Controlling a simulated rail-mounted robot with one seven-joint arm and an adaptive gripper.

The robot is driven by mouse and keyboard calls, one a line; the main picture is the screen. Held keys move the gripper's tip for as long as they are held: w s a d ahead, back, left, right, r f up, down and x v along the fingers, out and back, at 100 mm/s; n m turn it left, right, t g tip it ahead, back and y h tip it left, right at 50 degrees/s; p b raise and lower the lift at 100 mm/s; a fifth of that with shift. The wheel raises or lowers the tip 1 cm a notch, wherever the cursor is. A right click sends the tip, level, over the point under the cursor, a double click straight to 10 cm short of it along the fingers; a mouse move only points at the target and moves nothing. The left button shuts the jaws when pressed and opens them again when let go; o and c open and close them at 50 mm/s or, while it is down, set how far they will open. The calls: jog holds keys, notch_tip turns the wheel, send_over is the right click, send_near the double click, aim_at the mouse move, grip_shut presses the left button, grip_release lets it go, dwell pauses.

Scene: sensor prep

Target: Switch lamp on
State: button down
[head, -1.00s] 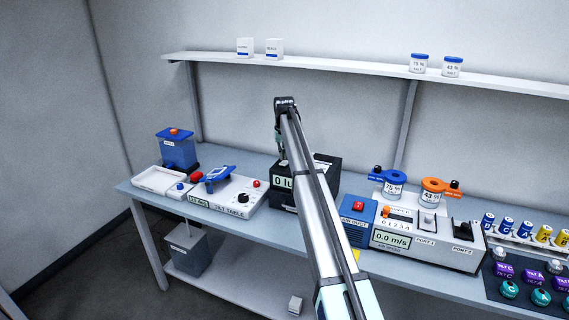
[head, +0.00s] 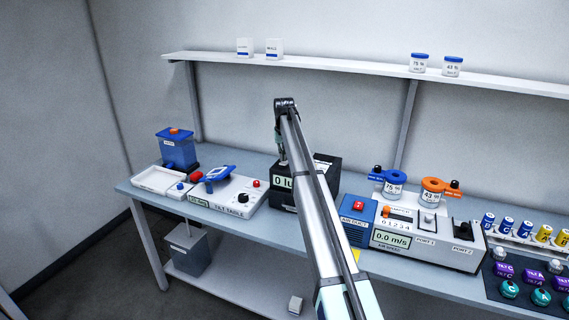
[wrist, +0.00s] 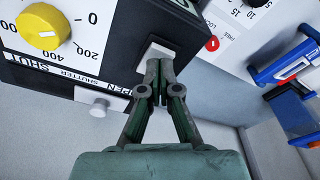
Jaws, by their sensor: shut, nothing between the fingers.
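The black lamp box (head: 325,175) stands on the bench in the head view, with a "0 lu..." display (head: 284,183) partly hidden by my arm. In the wrist view the black box (wrist: 120,45) carries a yellow knob (wrist: 43,27) with a numbered scale, a "SHUT"/"OPEN" shutter label and a white shutter knob (wrist: 93,107). A pale square switch (wrist: 157,52) sits at the box's corner, partly covered by my fingertips. My gripper (wrist: 158,80) is shut and empty, its tips at this switch. I cannot tell whether they touch. The gripper (head: 282,155) also shows in the head view.
The tilt table (head: 240,192) with a blue device (head: 217,177) stands left of the lamp. The blue air duct box (head: 357,228) stands close on the right. A shelf (head: 340,78) runs above the bench.

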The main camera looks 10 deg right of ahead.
aim_at(283, 163)
jog(key=shift+f, duration=0.85)
dwell(0.4)
jog(key=shift+r+p, duration=1.15)
jog(key=shift+r, duration=2.35)
